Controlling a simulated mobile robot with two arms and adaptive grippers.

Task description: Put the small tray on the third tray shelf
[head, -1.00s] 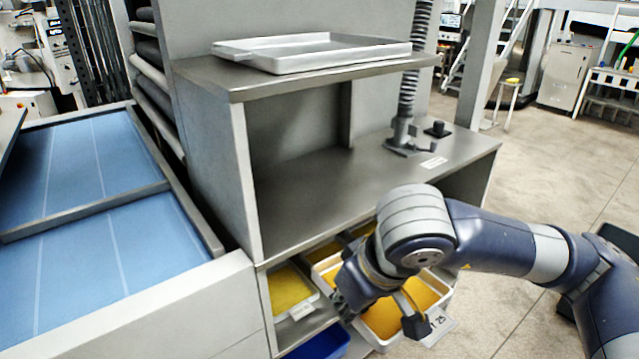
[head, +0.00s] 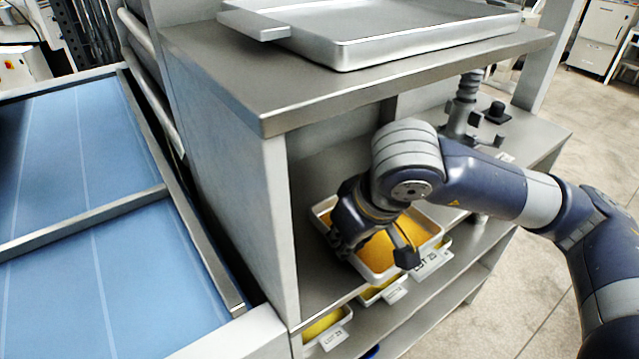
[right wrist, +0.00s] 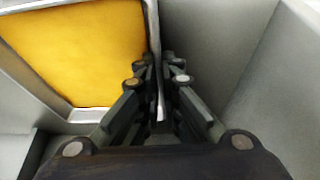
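The small tray (head: 438,208) is light metal with orange-yellow contents and a hanging label reading LOT 25. My right gripper (head: 348,246) is shut on its left rim. In the right wrist view the fingers (right wrist: 160,85) pinch the thin tray wall, with the yellow contents (right wrist: 85,45) to the left. The tray is in the open bay of the grey cabinet, over the shelf board (head: 312,275) or on it; I cannot tell whether it touches. Its front part is near the board's front edge. My left gripper is out of view. Which shelf is the third is not marked.
A large metal tray (head: 400,45) lies on the cabinet top (head: 220,75). Lower shelves hold other yellow trays (head: 322,326). A side panel (head: 270,210) bounds the bay at left. A hose fitting (head: 465,115) stands on the board behind. Blue sheeter belts (head: 130,270) lie left.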

